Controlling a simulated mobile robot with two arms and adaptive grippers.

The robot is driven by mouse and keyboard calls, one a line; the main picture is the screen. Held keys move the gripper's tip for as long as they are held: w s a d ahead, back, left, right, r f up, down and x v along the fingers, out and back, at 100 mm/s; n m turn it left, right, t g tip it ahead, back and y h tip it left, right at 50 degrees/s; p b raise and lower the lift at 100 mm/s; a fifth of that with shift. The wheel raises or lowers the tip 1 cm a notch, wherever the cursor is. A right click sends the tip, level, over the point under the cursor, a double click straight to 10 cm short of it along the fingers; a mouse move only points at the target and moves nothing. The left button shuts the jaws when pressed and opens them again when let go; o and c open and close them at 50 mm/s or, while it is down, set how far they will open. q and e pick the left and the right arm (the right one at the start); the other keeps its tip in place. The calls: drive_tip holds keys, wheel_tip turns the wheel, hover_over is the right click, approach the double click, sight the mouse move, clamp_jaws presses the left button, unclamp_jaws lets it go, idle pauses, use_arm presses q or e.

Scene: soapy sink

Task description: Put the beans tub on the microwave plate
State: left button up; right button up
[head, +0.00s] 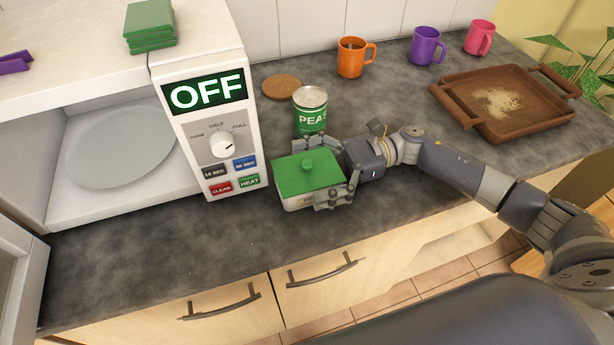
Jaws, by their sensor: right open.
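The beans tub, a white tub with a green lid (308,174), stands on the dark counter just right of the microwave (222,150). My right gripper (320,172) is open, with one finger at the tub's back side and one at its front right corner. I cannot tell whether the fingers touch it. The microwave door stands open at the far left, and the round grey plate (120,150) lies empty inside. The microwave display reads OFF. My left gripper is not in view.
A green PEAS can (310,110) stands close behind the tub, near a cork coaster (282,87). Orange, purple and pink mugs line the back. A brown tray (510,98) lies at the right. The counter in front of the microwave is clear.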

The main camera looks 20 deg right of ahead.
drive_tip(key=c, duration=1.1)
drive_tip(key=shift+c, duration=0.3)
drive_tip(key=shift+r, duration=0.1)
drive_tip(key=shift+c, duration=0.6)
